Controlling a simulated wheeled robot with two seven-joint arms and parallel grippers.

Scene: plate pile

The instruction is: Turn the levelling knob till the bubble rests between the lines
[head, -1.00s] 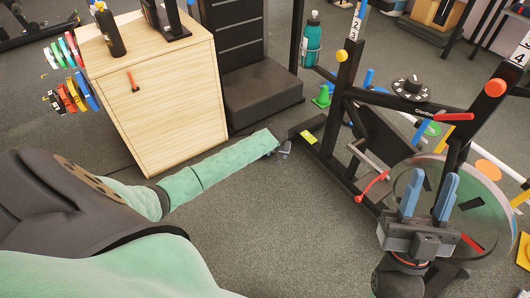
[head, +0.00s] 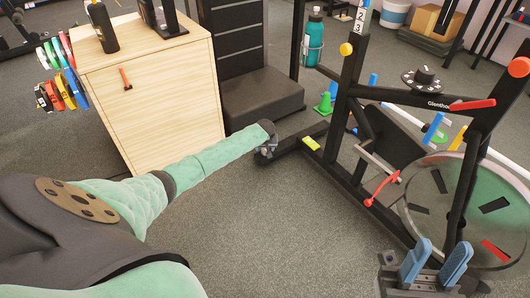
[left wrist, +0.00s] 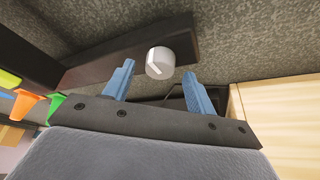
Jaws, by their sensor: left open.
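The light grey levelling knob (left wrist: 160,62), with a pale pointer line, sits at the end of the bike's black foot bar (left wrist: 110,55). In the left wrist view it shows between and beyond the fingertips of my open left gripper (left wrist: 160,78); I see no clear contact. In the head view my left gripper (head: 267,146) is at the left end of the foot bar, and the knob cannot be made out there. The yellow-green level (head: 312,143) lies on the bar; its bubble and lines are too small to read. My right gripper (head: 436,262) is open and empty at lower right.
The exercise bike frame (head: 345,95) with its flywheel (head: 425,185) and a red lever (head: 382,187) stands at right. A wooden cabinet (head: 160,100) is close behind my left arm. Green cones (head: 324,104) stand behind the bar. The floor in front is clear.

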